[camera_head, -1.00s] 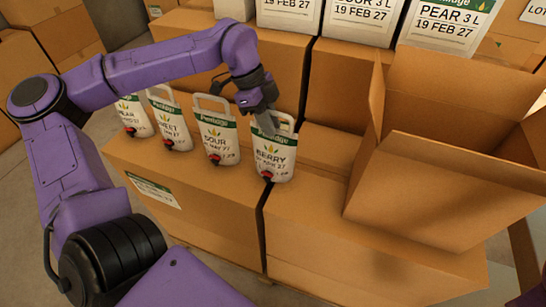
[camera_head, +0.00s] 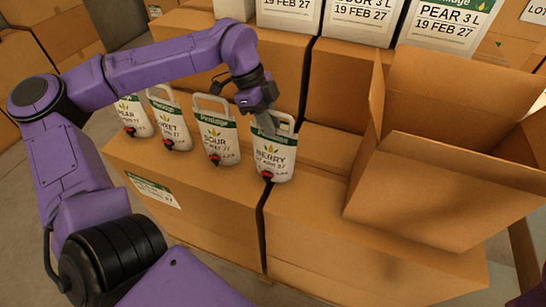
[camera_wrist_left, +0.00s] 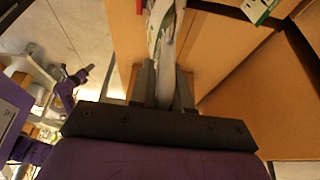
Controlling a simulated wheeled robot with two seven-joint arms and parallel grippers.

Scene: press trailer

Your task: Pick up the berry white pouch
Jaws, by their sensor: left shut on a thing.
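The berry white pouch (camera_head: 275,156) stands upright on the cardboard boxes, at the right end of a row of pouches. It has a green band, a handle at the top and a red spout low on its front. My left gripper (camera_head: 268,122) reaches down onto its top from above and is shut on it. In the left wrist view the pouch (camera_wrist_left: 163,35) shows edge-on between the fingers (camera_wrist_left: 163,85). The pouch appears to rest on the box still. My right gripper is not in view.
The sour pouch (camera_head: 218,140) stands close to the left, with the sweet pouch (camera_head: 168,125) and pear pouch (camera_head: 134,117) beyond. An open cardboard box (camera_head: 440,190) stands to the right. Labelled white cartons (camera_head: 362,20) line the back. The box top (camera_head: 310,205) before the berry pouch is clear.

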